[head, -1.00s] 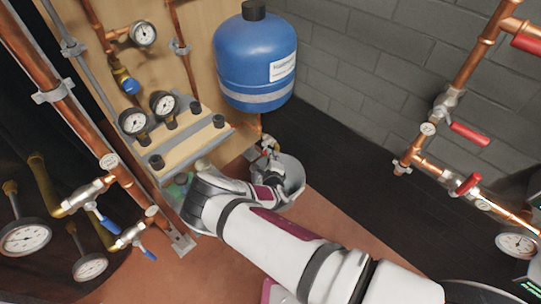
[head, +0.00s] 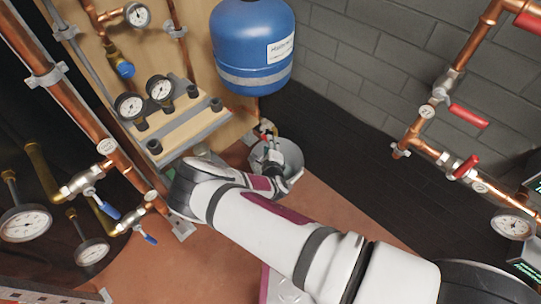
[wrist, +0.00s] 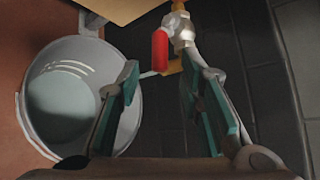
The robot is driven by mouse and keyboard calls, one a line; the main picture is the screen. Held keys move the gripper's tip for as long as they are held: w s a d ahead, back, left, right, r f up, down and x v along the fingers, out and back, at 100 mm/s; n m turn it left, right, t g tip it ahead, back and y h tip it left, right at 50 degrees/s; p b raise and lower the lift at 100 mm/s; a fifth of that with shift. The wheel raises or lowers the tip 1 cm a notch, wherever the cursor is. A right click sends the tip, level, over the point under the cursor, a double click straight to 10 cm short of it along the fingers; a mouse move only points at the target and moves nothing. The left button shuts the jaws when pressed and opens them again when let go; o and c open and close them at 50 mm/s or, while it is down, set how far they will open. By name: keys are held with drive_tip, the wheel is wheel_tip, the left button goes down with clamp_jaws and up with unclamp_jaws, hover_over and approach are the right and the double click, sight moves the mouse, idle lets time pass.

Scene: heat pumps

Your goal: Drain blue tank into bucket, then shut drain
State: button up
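The blue tank (head: 252,50) hangs on the wooden board at the back, upright, with a white label. Below it is the drain valve (wrist: 183,30), with a red handle (wrist: 160,50) pointing along the view between my fingers. A grey bucket (head: 291,152) stands on the floor below the tank; it also shows in the wrist view (wrist: 30,100), with a pale greenish surface inside that may be water. My gripper (wrist: 160,72) is open and empty, its two fingers either side of the red handle's line. Whether they touch the handle I cannot tell. A pale streak by the valve outlet is unclear.
Copper pipes with red-handled valves (head: 466,167) run along the right. Pipes with blue-handled valves (head: 108,210) and gauges stand at the left. A shelf with two gauges (head: 130,105) juts out left of the bucket. Dark floor lies open behind the bucket.

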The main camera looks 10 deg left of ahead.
drive_tip(key=v, duration=0.8)
drive_tip(key=shift+s, duration=0.3)
